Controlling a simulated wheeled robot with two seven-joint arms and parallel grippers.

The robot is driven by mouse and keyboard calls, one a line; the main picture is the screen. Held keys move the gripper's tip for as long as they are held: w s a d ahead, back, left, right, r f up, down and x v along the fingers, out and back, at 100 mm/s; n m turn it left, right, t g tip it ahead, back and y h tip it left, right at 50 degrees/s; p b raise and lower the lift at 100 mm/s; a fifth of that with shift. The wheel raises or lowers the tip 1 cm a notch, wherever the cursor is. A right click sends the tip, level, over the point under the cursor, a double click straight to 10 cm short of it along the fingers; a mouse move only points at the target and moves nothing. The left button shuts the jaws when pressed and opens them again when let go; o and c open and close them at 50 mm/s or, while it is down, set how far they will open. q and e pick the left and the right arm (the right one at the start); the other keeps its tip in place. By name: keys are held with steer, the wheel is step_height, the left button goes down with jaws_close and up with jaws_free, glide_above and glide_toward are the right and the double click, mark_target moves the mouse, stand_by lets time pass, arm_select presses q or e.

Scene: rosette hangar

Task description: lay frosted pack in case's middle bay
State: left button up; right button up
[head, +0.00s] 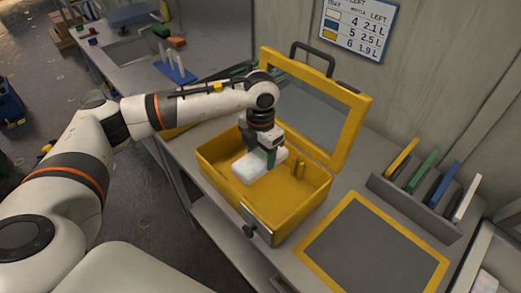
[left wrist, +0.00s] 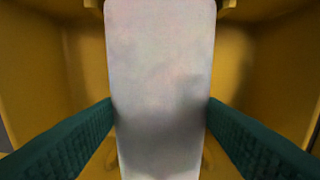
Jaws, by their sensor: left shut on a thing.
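The frosted pack (head: 247,173) is a whitish, rounded block inside the open yellow case (head: 303,211). My left gripper (head: 261,162) reaches down into the case from above and is shut on the pack. In the left wrist view the pack (left wrist: 160,70) lies lengthwise between the two green fingers, with yellow walls on both sides. I cannot tell whether the pack touches the case floor. The pack and gripper hide part of the interior, so the bay divisions are not clear. My right gripper is not in view.
The case's lid (head: 352,127) stands open behind it. A yellow-bordered dark mat (head: 373,249) lies to the right. A grey rack (head: 411,205) holds several coloured panels at the far right. A blue peg stand (head: 176,73) stands at the back left.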

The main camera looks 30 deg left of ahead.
arm_select(q)
steer(key=shift+w+f+b, duration=0.1)
steer(key=shift+f+b, duration=3.1)
steer(key=shift+f, duration=0.95)
steer(key=o, duration=1.3)
steer(key=shift+r, duration=0.1)
step_height(320, 180, up, 12)
steer(key=shift+f+b, duration=0.1)
steer(key=shift+b, duration=0.85)
